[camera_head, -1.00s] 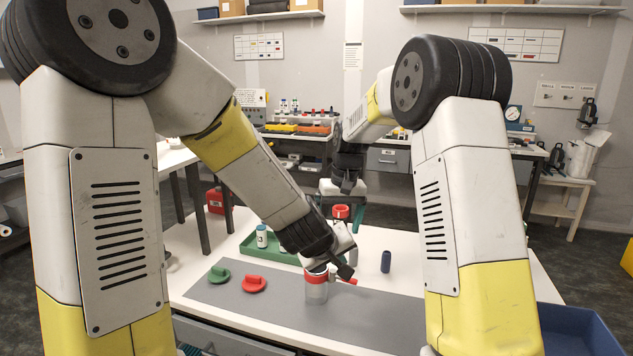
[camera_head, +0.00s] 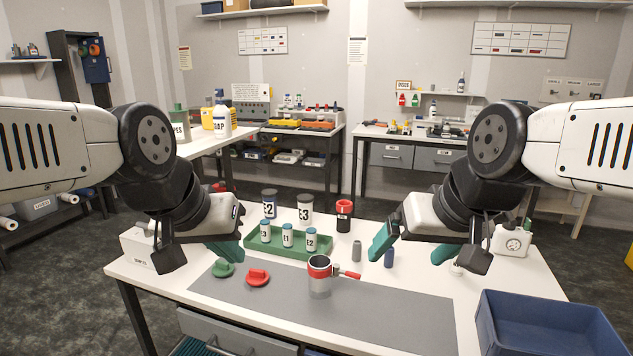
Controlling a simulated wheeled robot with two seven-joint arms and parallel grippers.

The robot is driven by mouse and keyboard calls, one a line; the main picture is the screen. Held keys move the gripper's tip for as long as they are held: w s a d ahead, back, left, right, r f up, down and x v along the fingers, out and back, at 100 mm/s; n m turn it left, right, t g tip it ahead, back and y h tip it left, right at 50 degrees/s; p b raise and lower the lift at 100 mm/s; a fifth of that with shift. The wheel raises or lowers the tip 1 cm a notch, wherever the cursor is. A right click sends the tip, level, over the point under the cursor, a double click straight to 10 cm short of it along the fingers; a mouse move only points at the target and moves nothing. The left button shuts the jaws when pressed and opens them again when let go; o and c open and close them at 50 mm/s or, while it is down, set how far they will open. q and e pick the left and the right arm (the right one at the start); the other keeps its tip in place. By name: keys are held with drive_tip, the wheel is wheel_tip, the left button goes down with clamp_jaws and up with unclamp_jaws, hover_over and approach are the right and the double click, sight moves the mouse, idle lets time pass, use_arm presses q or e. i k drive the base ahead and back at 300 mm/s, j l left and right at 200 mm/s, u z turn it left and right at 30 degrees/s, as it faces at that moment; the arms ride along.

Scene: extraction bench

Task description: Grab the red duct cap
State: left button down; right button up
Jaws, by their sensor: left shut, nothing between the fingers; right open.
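The red duct cap (camera_head: 257,278) lies on the grey mat, a low round piece with a raised grip on top. A similar green cap (camera_head: 223,269) lies just left of it. A clear cylinder with a red collar and red side handle (camera_head: 320,277) stands upright on the mat, right of the red cap, its top open. My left gripper (camera_head: 226,249) is shut and empty, above and left of the red cap, apart from it. My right gripper (camera_head: 415,246) is open and empty, right of the cylinder, its teal fingers spread.
A green tray (camera_head: 277,252) with several small labelled vials stands behind the mat. Larger labelled containers (camera_head: 305,208) and a dark red-topped cylinder (camera_head: 344,215) stand behind. Two small dark cylinders (camera_head: 389,257) are near my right gripper. A blue bin (camera_head: 545,325) is front right. The mat's right part is clear.

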sight(255, 277)
drive_tip(key=i+j, duration=0.1)
drive_tip(key=j, duration=0.3)
drive_tip(key=i+j, duration=0.1)
drive_tip(key=j, duration=0.3)
drive_tip(key=i+j, duration=0.15)
drive_tip(key=j, duration=0.25)
drive_tip(key=i+j, duration=0.1)
drive_tip(key=j, duration=0.3)
drive_tip(key=i+j, duration=0.1)
drive_tip(key=j, duration=0.3)
drive_tip(key=z, duration=0.05)
